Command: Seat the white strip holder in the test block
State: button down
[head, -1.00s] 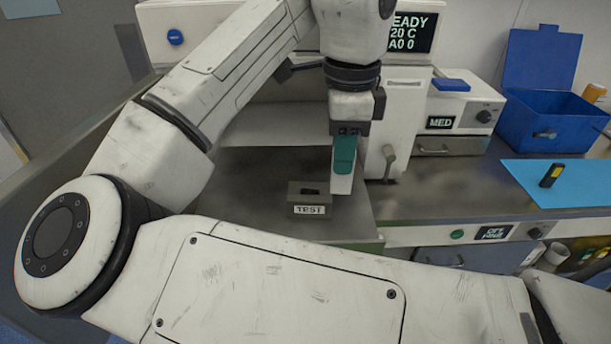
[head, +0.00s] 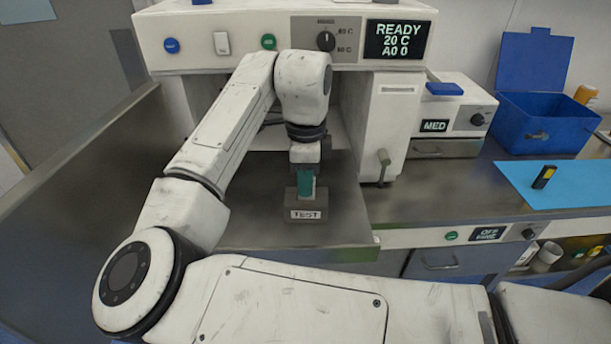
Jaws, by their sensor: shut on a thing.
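The grey test block (head: 306,206), with its TEST label facing me, sits on the metal worktop. My gripper (head: 305,170) points down directly above it and is shut on the white strip holder (head: 306,184). A teal-green part shows below the dark jaws and reaches down to the top of the block. The holder's white lower end is hidden, in or behind the block. I cannot tell how deep it sits. The holder looks about upright.
The white machine (head: 396,130) with a lever stands behind and to the right. A blue box (head: 545,125), a MED unit (head: 455,118) and a blue mat (head: 530,197) with a black-and-yellow item (head: 544,177) are further right. The worktop left of the block is clear.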

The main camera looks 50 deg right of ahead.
jog(key=shift+f, duration=0.15)
jog(key=c, duration=1.1)
grip_release()
jog(key=shift+o, duration=0.2)
notch_tip(320, 180, up, 12)
jog(key=shift+r+b, duration=0.2)
jog(key=shift+b, duration=0.25)
